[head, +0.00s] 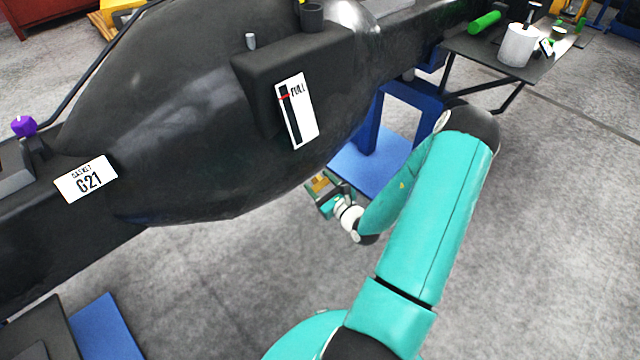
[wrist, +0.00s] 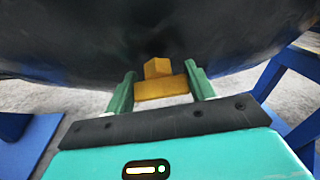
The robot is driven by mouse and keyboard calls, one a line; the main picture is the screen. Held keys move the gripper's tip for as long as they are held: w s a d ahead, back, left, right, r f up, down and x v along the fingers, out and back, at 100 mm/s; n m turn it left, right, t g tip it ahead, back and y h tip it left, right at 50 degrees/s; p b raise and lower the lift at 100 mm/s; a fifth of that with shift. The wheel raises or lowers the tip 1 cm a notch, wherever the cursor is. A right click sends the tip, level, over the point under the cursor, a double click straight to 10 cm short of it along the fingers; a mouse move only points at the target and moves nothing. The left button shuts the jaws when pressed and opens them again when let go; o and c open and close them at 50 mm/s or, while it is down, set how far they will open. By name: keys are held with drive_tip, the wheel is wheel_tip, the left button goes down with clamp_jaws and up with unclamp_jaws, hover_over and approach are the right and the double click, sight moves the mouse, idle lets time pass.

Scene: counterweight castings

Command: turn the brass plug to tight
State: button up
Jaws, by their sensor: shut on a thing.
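The brass plug (wrist: 158,69) is a yellow block with a wider bar below it, seen against the underside of the big black casting (wrist: 110,35). My gripper (wrist: 161,90) has its green fingers on either side of the wider part and is shut on it. In the head view my gripper (head: 324,195) is under the lower right side of the casting (head: 190,110), with a bit of the brass plug (head: 320,183) showing at it. How far the plug is seated, and any tightness mark, cannot be seen.
A blue stand (head: 365,160) is close right of my gripper. A dark side table (head: 480,48) holds a white roll (head: 519,45) and a green cylinder (head: 484,22). Grey floor lies open at lower right.

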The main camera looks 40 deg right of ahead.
drive_tip(key=m+y, duration=0.1)
drive_tip(key=y, duration=0.3)
drive_tip(key=shift+d+f+m+y, duration=0.1)
drive_tip(key=shift+m+y, duration=0.2)
drive_tip(key=shift+m, duration=0.1)
drive_tip(key=m+y, duration=0.2)
drive_tip(key=y, duration=0.2)
drive_tip(key=m+y, duration=0.2)
drive_tip(key=y, duration=0.2)
drive_tip(key=shift+d+f, duration=0.1)
drive_tip(key=shift+m+t+y, duration=0.3)
drive_tip(key=shift+m+y, duration=1.1)
drive_tip(key=shift+y, duration=0.3)
drive_tip(key=o, duration=1)
